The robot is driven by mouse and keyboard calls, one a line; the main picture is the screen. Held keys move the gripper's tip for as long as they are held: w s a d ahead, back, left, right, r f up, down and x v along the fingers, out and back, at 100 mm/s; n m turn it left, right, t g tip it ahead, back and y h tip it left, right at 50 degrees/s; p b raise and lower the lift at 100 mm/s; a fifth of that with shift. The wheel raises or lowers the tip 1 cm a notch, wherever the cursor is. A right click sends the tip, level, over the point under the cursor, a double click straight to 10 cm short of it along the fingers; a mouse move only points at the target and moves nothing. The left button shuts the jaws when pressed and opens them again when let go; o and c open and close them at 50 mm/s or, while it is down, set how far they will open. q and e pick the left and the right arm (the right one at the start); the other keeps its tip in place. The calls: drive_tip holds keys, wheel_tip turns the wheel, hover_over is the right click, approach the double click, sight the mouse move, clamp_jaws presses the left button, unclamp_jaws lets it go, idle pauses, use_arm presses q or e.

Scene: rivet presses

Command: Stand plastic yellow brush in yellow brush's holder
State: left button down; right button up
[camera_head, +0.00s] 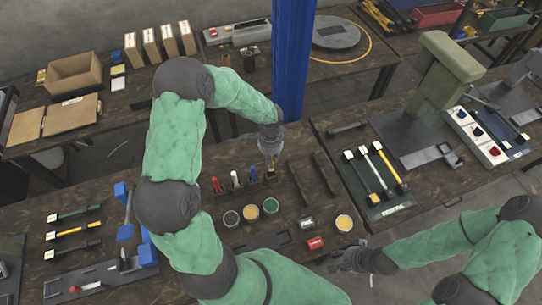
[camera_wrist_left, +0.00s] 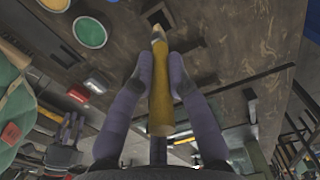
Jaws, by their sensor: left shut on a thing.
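My left gripper (camera_head: 269,155) is shut on the yellow brush (camera_head: 270,162), near the right end of a row of small dark holders. In the left wrist view the yellow brush (camera_wrist_left: 160,95) sits between the two fingers (camera_wrist_left: 160,75), its narrow tip pointing toward a dark square holder (camera_wrist_left: 162,16). The tip looks close to this holder; I cannot tell whether it touches or is inside. My right gripper (camera_head: 343,260) hangs near the bench's front edge, away from the brush; its finger opening is unclear.
Red (camera_head: 216,184), white (camera_head: 235,179) and blue (camera_head: 252,174) handled tools stand left of the yellow brush. Open paint cans, including a green one (camera_head: 271,205), stand in front. A blue post (camera_head: 293,60) rises behind. A green mat (camera_head: 385,208) with tools lies right.

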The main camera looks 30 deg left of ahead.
sight(271, 167)
use_arm(q)
drive_tip(key=shift+f+b, duration=1.75)
drive_tip(key=shift+f, duration=0.6)
drive_tip(key=shift+f+b, duration=1.45)
drive_tip(key=shift+f, duration=0.25)
drive_tip(key=c, duration=1.1)
unclamp_jaws()
drive_tip(key=shift+c, duration=0.2)
drive_tip(key=shift+r, duration=0.1)
wheel_tip(271, 167, up, 12)
drive_tip(key=shift+f, duration=0.1)
drive_tip(key=shift+s, duration=0.1)
